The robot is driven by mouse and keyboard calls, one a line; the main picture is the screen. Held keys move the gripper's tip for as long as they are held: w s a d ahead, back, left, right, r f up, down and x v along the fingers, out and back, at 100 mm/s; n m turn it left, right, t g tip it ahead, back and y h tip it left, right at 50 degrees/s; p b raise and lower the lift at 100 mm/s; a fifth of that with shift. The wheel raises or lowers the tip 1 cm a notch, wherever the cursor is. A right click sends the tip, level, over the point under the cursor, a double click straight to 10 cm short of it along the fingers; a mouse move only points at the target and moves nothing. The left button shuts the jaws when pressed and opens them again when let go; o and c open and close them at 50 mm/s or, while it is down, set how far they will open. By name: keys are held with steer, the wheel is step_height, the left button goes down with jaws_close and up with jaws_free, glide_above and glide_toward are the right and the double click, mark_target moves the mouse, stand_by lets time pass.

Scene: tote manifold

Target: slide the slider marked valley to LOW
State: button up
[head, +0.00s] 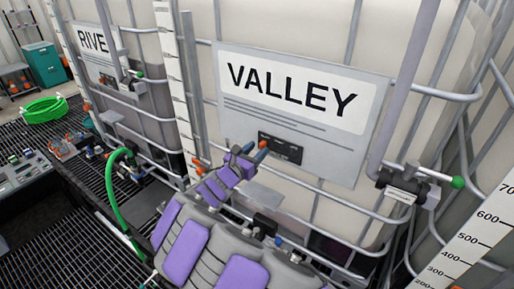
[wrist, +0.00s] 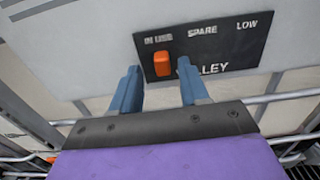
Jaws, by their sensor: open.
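The valley slider panel (wrist: 225,48) is a dark plate on the VALLEY sign (head: 300,95), marked IN USE, SPARE and LOW from left to right. Its orange slider knob (wrist: 162,64) stands under IN USE, at the left end. In the head view the panel (head: 281,148) sits at the sign's lower edge, partly behind my gripper. My gripper (head: 247,155) is open and empty in front of the panel. In the wrist view the fingers of my gripper (wrist: 160,88) stand on either side of the knob's column, just below it. I cannot tell whether they touch it.
A RIVE-lettered sign (head: 95,45) hangs on the tote at left. A valve with a green-tipped handle (head: 457,182) is at right. Metal cage bars (head: 440,92) cross the white totes. A green hose (head: 122,200) runs at left above the grated floor.

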steer(key=shift+w+d, duration=0.5)
steer(key=shift+w, duration=0.05)
steer(key=shift+a, duration=0.1)
steer(key=shift+c, duration=0.3)
jaws_close()
steer(key=shift+r, duration=0.1)
